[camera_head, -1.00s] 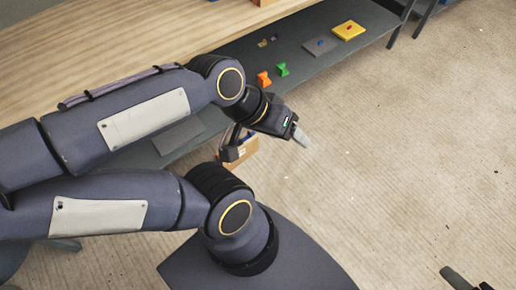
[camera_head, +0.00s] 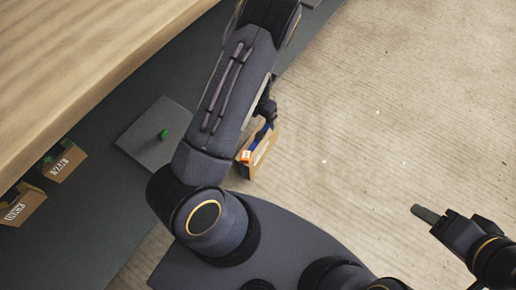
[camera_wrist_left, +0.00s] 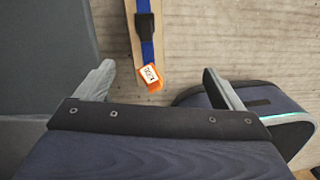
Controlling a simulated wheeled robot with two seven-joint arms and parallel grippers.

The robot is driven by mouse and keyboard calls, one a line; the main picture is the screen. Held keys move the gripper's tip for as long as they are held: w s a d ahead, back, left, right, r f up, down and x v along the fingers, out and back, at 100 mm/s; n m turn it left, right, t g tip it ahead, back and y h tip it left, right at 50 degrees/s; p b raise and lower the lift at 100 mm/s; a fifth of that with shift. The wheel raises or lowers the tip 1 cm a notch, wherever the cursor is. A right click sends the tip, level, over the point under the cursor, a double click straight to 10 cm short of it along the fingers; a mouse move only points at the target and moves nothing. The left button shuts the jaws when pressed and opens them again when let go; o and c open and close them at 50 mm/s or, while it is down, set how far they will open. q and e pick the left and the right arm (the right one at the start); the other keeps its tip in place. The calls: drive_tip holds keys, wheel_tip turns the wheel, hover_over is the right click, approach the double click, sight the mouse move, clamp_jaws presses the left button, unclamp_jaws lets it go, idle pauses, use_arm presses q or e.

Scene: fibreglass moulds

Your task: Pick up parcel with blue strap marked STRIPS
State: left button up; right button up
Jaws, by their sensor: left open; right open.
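The parcel with the blue strap (camera_head: 258,150) stands by the dark shelf's edge in the head view, partly covered by my left arm. It is a brown box with a blue strap, a black piece on top and an orange tag with a white label too small to read. In the left wrist view its strap and black buckle (camera_wrist_left: 148,28) show at the top, with the tag (camera_wrist_left: 151,76) below. My left gripper (camera_wrist_left: 160,82) is open and empty, the tag showing between its fingers; the head view hides it. My right gripper (camera_head: 428,214) is open and empty over the floor, apart from the parcel.
A grey plate with a green piece (camera_head: 150,150) lies nearer. The wooden top (camera_head: 75,60) overhangs the shelf. Bare floor lies to the right.

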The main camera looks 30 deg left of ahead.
use_arm(q)
wheel_tip(320, 180, down, 6)
drive_tip(key=a+n+y+b, duration=0.1)
drive_tip(key=a+n, duration=0.1)
drive_tip(key=b, duration=0.4)
hover_over(259, 140)
drive_tip(key=f, duration=0.6)
drive_tip(key=shift+w+a+f, duration=0.15)
drive_tip(key=shift+a+f, duration=0.1)
drive_tip(key=shift+f, duration=0.05)
wheel_tip(259, 140, down, 8)
drive_tip(key=b, duration=0.3)
drive_tip(key=shift+r, duration=0.1)
use_arm(e)
wheel_tip(259, 140, down, 9)
drive_tip(key=shift+w+a+f, duration=0.15)
drive_tip(key=shift+w+a, duration=0.05)
drive_tip(key=shift+w, duration=0.15)
use_arm(q)
drive_tip(key=c, duration=1.8)
drive_tip(key=shift+c, duration=0.6)
drive_tip(key=shift+r, duration=0.1)
